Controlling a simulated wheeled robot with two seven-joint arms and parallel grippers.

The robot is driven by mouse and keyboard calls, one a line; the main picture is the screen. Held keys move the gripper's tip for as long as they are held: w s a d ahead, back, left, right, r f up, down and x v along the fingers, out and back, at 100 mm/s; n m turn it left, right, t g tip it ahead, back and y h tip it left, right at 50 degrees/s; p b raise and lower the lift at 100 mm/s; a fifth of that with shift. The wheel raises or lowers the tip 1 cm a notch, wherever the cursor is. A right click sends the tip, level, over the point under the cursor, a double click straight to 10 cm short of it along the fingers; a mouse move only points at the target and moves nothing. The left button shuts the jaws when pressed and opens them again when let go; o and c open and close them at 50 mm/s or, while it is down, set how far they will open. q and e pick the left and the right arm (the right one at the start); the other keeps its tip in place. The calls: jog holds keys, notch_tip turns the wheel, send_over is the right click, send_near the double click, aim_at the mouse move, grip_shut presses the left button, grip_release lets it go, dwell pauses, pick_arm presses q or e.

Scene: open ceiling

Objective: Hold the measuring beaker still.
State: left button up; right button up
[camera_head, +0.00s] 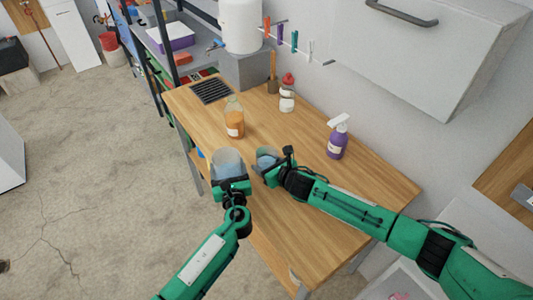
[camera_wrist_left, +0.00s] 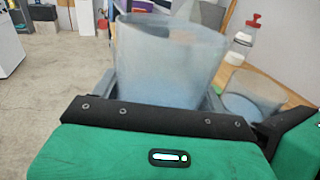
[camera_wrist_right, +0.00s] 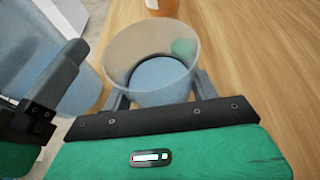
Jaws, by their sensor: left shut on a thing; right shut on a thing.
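My left gripper (camera_head: 230,181) is shut on a larger clear beaker (camera_head: 228,161), bluish and roughly upright; it fills the middle of the left wrist view (camera_wrist_left: 168,62). My right gripper (camera_head: 272,170) is shut on a smaller clear cup (camera_head: 265,156) with pale blue contents, also in the right wrist view (camera_wrist_right: 158,75). The two vessels are side by side with a small gap, the larger one on the left. No measuring marks are readable on either. I cannot tell whether either one touches the table.
The wooden table (camera_head: 320,215) bears an orange-filled bottle (camera_head: 234,120), a red-capped bottle (camera_head: 287,98) and a purple spray bottle (camera_head: 337,140) behind the grippers. A grey drain grate (camera_head: 211,91) lies at the far left. The table's left edge is close to the larger beaker.

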dwell(0.3)
jog(key=o, duration=1)
jog(key=shift+o, duration=0.2)
jog(key=shift+s+d, duration=0.1)
